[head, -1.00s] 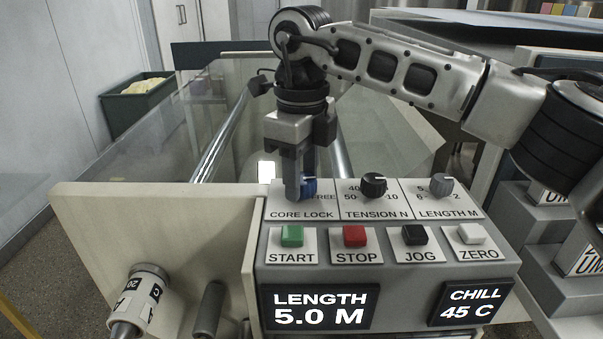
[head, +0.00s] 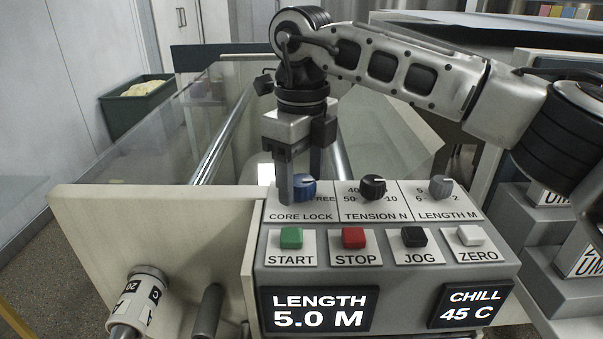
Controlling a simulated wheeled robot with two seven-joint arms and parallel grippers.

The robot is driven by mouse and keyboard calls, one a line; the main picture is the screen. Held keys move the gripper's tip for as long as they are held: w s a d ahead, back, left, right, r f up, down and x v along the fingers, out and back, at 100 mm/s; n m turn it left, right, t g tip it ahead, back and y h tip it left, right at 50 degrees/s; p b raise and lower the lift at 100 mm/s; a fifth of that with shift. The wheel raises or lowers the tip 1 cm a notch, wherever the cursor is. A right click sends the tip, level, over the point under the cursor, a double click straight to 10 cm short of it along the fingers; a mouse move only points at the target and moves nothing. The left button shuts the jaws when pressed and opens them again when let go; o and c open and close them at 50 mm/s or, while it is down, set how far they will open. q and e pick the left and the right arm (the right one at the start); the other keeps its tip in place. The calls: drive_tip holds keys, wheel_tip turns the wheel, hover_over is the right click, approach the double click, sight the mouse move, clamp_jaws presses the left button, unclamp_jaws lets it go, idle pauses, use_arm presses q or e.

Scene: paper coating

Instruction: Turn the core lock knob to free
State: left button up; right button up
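My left gripper is not in view.
Below are the green START (head: 291,238), red STOP (head: 354,238), black JOG (head: 414,237) and white ZERO (head: 470,236) buttons. A pale side plate (head: 150,235) stands left of the panel.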

sight(302, 180)
wheel_tip(302, 180, up, 16)
drive_tip(key=p, duration=0.1)
drive_tip(key=shift+p, duration=0.4)
drive_tip(key=shift+f, duration=0.1)
